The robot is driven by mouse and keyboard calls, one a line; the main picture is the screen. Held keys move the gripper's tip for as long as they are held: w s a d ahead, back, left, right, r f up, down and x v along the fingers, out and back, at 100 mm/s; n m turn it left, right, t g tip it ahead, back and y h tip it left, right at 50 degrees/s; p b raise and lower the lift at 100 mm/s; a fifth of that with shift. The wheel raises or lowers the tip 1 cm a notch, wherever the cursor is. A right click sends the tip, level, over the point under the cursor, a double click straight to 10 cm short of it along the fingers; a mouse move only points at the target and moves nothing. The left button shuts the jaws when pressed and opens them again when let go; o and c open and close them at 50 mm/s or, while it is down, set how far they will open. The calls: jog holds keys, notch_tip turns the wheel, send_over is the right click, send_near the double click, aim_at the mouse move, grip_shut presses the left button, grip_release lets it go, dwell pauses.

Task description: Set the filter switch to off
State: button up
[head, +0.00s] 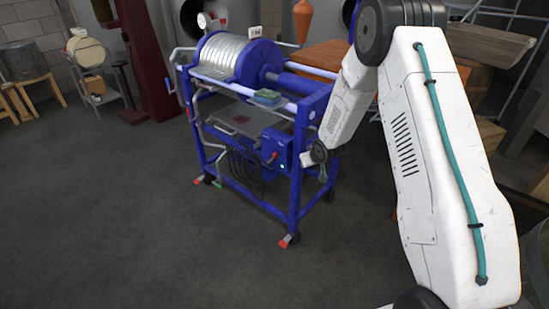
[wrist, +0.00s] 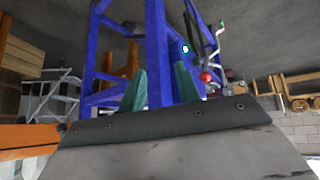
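The filter is a blue-framed cart with a stack of silvery plates (head: 225,57). A blue box (head: 276,146) sits low on its near side, with a red-tipped lever (head: 273,156) and a small lit lamp (head: 282,166). This looks like the switch; its setting is too small to read. In the wrist view a red ball knob (wrist: 206,77) shows just right of the fingers, and the lamp (wrist: 185,48) glows above.
Blue frame posts (wrist: 157,50) stand close beyond the fingers. A green sponge-like block (head: 266,97) lies on the cart's rail. Red-tipped caster levers (head: 285,241) stick out at floor level. The grey floor (head: 130,220) left and in front of the cart is clear.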

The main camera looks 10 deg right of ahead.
aim_at(274, 157)
jog(key=w+a+f+t+y, duration=0.2)
jog(key=w+f+t, duration=0.15)
jog(key=f, duration=0.45)
jog(key=w+a+t+y, duration=0.1)
jog(key=w+a+y, duration=0.1)
jog(key=w, duration=0.1)
jog(key=w+a+r+n+t+y, duration=0.1)
jog(key=w+a+t+y, duration=0.1)
jog(key=w+a, duration=0.1)
jog(key=w+a+r+n+t+y, duration=0.1)
jog(key=w+a+t+y, duration=0.1)
jog(key=w+a, duration=0.1)
jog(key=shift+w+a, duration=0.15)
jog(key=shift+w, duration=0.55)
